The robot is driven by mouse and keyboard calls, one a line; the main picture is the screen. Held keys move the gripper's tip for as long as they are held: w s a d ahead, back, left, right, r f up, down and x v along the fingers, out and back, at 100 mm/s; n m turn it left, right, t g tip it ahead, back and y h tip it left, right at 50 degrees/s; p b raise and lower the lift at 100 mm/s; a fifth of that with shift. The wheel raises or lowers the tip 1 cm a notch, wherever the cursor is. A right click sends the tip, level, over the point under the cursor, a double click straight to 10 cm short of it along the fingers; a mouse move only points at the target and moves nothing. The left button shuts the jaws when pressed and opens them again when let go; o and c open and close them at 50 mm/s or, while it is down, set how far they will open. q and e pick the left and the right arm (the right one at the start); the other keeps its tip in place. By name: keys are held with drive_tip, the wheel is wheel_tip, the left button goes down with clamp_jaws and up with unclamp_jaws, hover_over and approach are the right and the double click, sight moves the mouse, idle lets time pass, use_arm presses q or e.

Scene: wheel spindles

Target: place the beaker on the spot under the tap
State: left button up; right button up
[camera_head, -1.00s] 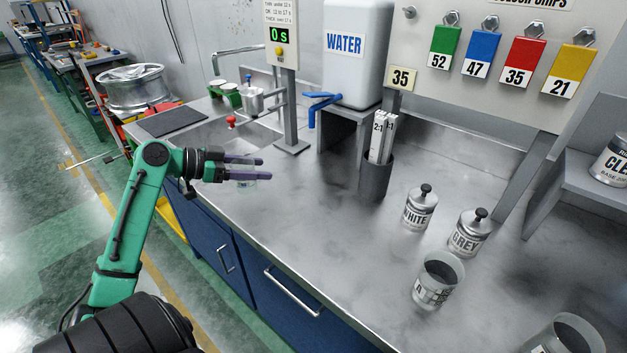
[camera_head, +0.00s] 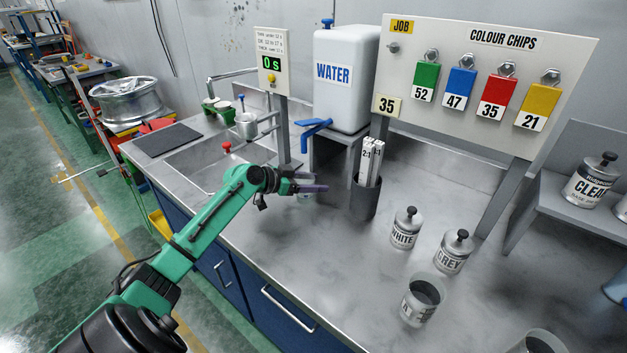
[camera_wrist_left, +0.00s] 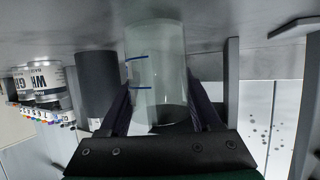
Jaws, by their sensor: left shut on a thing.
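My left gripper (camera_head: 318,183) is low over the steel bench, in front of the water stand, with its fingers pointing right. It is shut on a clear glass beaker (camera_wrist_left: 157,65), which shows large between the fingers in the left wrist view and has blue marks on its side. In the head view the beaker (camera_head: 306,198) is small, faint and partly hidden by the fingers. The blue tap (camera_head: 315,128) projects from the white WATER tank (camera_head: 345,85), above and behind the gripper. I cannot make out the spot under it. My right gripper is out of view.
A dark holder with white strips (camera_head: 364,195) stands just right of the gripper. The timer post (camera_head: 283,130) and sink (camera_head: 200,165) are to the left. WHITE (camera_head: 405,228) and GREY (camera_head: 453,250) tins and a grey cup (camera_head: 422,300) stand further right. The front middle bench is clear.

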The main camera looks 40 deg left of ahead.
use_arm(q)
drive_tip(key=shift+f, duration=0.25)
drive_tip(key=o, duration=1.5)
drive_tip(key=shift+r, duration=0.1)
drive_tip(key=shift+r, duration=0.15)
drive_tip(key=shift+s, duration=0.1)
drive_tip(key=b+v, duration=0.2)
drive_tip(key=v, duration=1)
